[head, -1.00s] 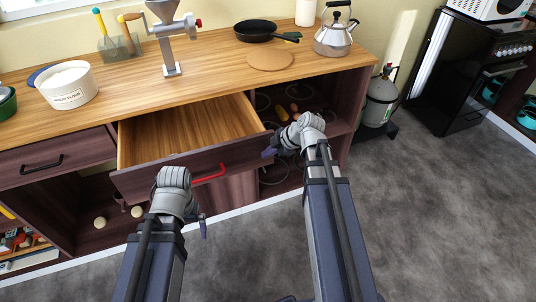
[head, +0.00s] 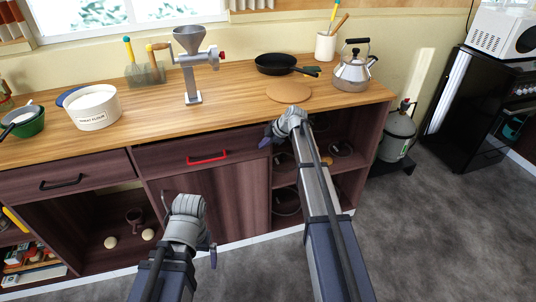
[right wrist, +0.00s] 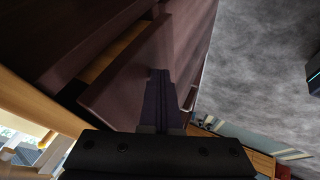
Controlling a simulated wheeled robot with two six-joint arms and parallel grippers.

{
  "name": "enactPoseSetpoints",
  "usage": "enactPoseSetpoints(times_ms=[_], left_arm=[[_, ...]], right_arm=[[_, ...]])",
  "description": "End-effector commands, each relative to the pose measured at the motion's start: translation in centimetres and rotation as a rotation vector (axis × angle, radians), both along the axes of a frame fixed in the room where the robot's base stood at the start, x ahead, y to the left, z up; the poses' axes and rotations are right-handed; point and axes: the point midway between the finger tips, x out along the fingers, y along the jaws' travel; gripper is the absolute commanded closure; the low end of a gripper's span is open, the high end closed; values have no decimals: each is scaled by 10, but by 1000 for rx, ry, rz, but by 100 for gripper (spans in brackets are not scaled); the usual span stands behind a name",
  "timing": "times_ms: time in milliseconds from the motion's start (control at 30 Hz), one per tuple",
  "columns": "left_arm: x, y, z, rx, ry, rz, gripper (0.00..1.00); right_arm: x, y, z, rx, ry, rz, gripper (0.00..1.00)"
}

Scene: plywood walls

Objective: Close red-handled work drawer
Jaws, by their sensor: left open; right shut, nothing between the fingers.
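The work drawer (head: 170,158) with the red handle (head: 207,157) sits under the wooden counter. Its front looks almost flush with the cabinet in the head view, but the right wrist view shows a narrow strip of pale wood behind the drawer front (right wrist: 120,85), so it is slightly open. My right gripper (head: 267,140) is at the right end of the drawer front, its shut, empty fingers (right wrist: 158,100) against or very near it; contact is unclear. My left gripper (head: 211,252) is open, low in front of the cabinet door, below the handle and apart from it.
A black-handled drawer (head: 62,183) is to the left. A grinder (head: 191,65), a flour bowl (head: 92,108), a pan (head: 276,63) and a kettle (head: 352,72) stand on the counter (head: 150,115). Open shelves are at right and lower left.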

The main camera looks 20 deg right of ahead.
Motion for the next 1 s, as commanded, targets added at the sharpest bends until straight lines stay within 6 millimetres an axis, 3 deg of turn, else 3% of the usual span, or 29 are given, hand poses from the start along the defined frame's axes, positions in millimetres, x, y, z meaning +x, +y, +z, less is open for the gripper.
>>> enactPoseSetpoints(times_ms=[100,300,1000], left_arm=[[0,0,0,0,0,0,0],[0,0,0,0,0,0,0],[0,0,0,0,0,0,0]], right_arm=[[17,-1,0,-1,-1,-1,100],[28,-1,0,0,-1,-1,100],[29,5,1,4,-5,-1,100]])
